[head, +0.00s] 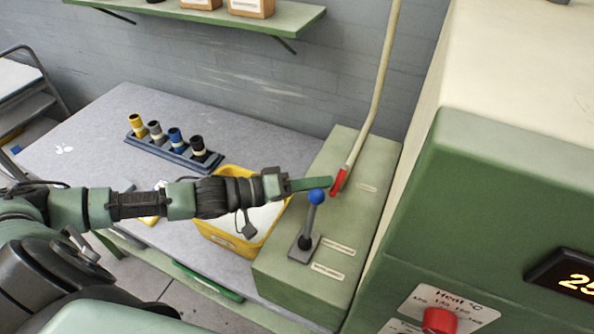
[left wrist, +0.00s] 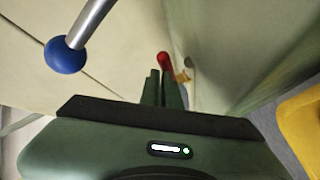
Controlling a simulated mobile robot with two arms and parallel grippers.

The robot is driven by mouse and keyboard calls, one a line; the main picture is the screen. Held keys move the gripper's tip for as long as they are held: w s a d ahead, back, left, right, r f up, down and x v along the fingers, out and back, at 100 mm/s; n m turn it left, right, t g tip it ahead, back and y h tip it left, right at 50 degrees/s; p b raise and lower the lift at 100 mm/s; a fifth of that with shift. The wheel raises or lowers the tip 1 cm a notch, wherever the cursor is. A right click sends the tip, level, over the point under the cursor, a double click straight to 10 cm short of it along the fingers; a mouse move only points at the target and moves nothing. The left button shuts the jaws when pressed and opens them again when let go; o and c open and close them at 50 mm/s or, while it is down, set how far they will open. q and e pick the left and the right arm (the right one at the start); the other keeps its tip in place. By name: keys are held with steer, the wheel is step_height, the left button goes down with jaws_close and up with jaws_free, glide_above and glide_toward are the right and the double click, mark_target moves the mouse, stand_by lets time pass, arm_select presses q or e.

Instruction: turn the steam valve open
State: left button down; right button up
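The steam valve shows a red handle (head: 338,182) at the foot of the pale pipe, on the back part of the green box. My left gripper (head: 328,183) reaches in from the left, its fingertips close beside the red handle. In the left wrist view, my left gripper (left wrist: 160,75) has its two fingers close together with nothing visible between them. The red handle (left wrist: 164,60) shows just past the fingertips, with a small brass part beside it. I cannot tell whether they touch. My right gripper is not in view.
A lever with a blue ball (head: 316,196) stands on the green box (head: 275,272), close in front of my left fingers; the ball (left wrist: 66,55) also shows in the left wrist view. A yellow bin (head: 226,241) lies below my arm. A rack (head: 160,150) stands behind.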

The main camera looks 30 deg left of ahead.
arm_select(q)
steer(key=shift+s+a+f, duration=0.1)
steer(key=shift+s+f, duration=0.3)
steer(key=shift+s, duration=0.2)
steer(key=v, duration=0.6)
steer(key=shift+w+a+r, duration=0.25)
steer(key=shift+a+r, duration=0.05)
steer(key=shift+r, duration=0.1)
steer(key=shift+s+a+r, duration=0.15)
